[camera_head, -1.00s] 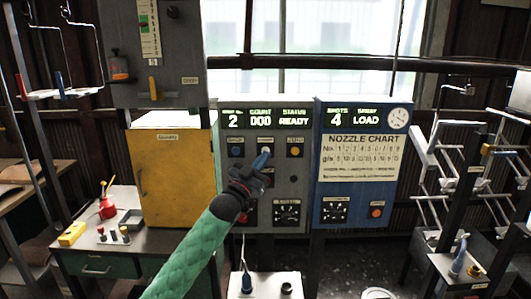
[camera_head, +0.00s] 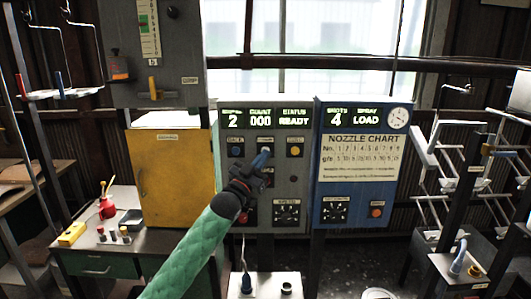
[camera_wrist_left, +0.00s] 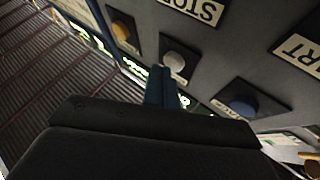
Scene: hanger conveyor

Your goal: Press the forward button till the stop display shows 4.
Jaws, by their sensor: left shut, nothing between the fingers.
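The grey control panel (camera_head: 282,190) has a top display (camera_head: 264,118) reading 2, 000 and READY; the small heading over the 2 is blurred. Under it are a blue button (camera_head: 236,152), a white button (camera_head: 266,148) and an orange button (camera_head: 295,151). My right gripper is out of view.
A blue panel (camera_head: 325,200) to the right shows 4 and LOAD above a nozzle chart. A yellow cabinet (camera_head: 175,180) stands left. Lower on the grey panel are a dial (camera_head: 287,212) and a red button (camera_head: 250,215). A white box (camera_head: 264,286) stands below.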

